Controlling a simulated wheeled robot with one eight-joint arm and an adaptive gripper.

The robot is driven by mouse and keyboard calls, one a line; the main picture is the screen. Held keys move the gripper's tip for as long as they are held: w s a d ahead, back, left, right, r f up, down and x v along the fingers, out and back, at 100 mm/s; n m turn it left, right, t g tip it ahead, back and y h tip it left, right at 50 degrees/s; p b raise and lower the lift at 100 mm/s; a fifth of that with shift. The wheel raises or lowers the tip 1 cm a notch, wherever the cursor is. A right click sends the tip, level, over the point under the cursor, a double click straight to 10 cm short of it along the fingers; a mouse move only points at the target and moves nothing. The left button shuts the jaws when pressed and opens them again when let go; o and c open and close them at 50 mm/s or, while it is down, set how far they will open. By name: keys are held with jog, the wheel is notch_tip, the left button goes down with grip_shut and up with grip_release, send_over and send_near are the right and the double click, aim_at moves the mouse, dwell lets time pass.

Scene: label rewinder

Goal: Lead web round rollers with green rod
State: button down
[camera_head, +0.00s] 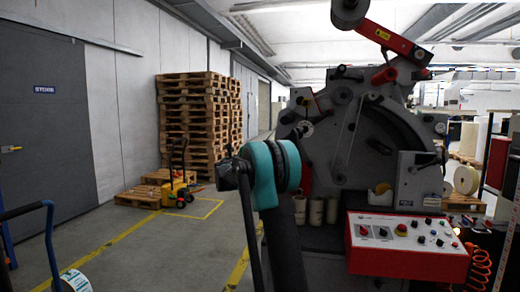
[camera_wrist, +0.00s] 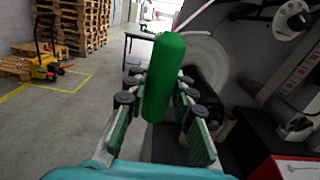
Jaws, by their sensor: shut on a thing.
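My gripper (camera_wrist: 160,82) is shut on the green rod (camera_wrist: 164,70), which stands nearly upright between the fingers in the wrist view. In the head view my teal arm joint shows, but the gripper and rod cannot be made out. The rewinder (camera_head: 375,125) stands right of my arm in the head view. In the wrist view a pale translucent disc (camera_wrist: 207,58) and a black roller (camera_wrist: 207,88) lie beyond the rod.
A red-edged control panel (camera_head: 408,240) juts out at the rewinder's lower front. Small rolls (camera_head: 316,212) stand below it at left. Stacked pallets (camera_head: 195,120) and a yellow pallet truck (camera_head: 178,188) stand at the back left. The floor at left is mostly open.

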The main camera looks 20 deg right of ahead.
jog(key=a+r+v, duration=0.1)
jog(key=r+v, duration=0.1)
jog(key=v, duration=2.7)
jog(key=shift+w+a+r, duration=0.2)
jog(key=shift+w, duration=0.15)
dwell(0.3)
jog(key=shift+r, duration=0.1)
